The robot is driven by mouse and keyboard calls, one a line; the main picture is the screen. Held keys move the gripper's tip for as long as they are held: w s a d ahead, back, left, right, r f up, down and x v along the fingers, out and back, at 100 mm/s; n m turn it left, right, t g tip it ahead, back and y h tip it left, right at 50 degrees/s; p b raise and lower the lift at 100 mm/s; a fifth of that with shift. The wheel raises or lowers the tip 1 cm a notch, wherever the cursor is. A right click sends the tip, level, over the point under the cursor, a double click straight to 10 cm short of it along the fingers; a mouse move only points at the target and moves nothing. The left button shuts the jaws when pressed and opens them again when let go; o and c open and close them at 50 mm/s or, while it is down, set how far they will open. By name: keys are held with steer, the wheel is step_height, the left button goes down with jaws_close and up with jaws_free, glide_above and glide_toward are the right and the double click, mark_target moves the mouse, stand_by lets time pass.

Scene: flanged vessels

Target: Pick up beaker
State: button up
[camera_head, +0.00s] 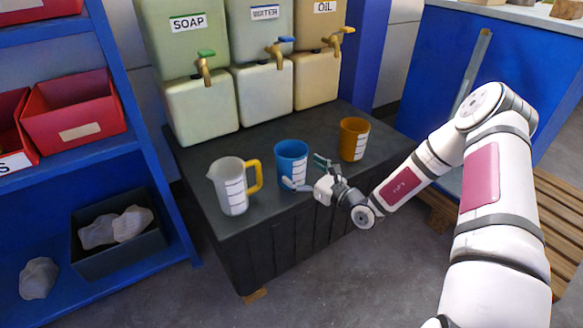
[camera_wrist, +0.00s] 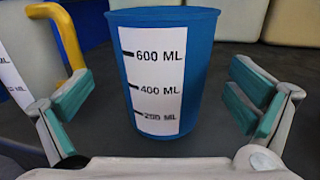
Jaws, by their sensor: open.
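A blue beaker (camera_head: 291,160) with a white measuring label stands upright on the dark bench, between a clear jug and an orange beaker. In the wrist view the blue beaker (camera_wrist: 185,75) stands between my finger pads, with gaps on both sides. My gripper (camera_head: 306,172) is open and empty, in front of the blue beaker. The clear jug (camera_head: 231,190) with a yellow handle stands to the left; its handle shows in the wrist view (camera_wrist: 62,40). The orange beaker (camera_head: 354,141) stands to the right. The task does not say which beaker.
The dark bench (camera_head: 262,231) also carries tanks with taps labelled SOAP (camera_head: 188,40), WATER (camera_head: 262,30) and OIL (camera_head: 322,25) behind the vessels. A blue shelf (camera_head: 165,150) with red bins (camera_head: 75,112) is at the left. A wooden pallet (camera_head: 560,205) lies at the right.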

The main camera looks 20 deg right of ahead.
steer(key=b+x, duration=0.2)
steer(key=x, duration=0.2)
steer(key=shift+w+a, duration=0.1)
steer(key=shift+w, duration=0.3)
steer(key=shift+r, duration=0.15)
steer(key=c, duration=1.4)
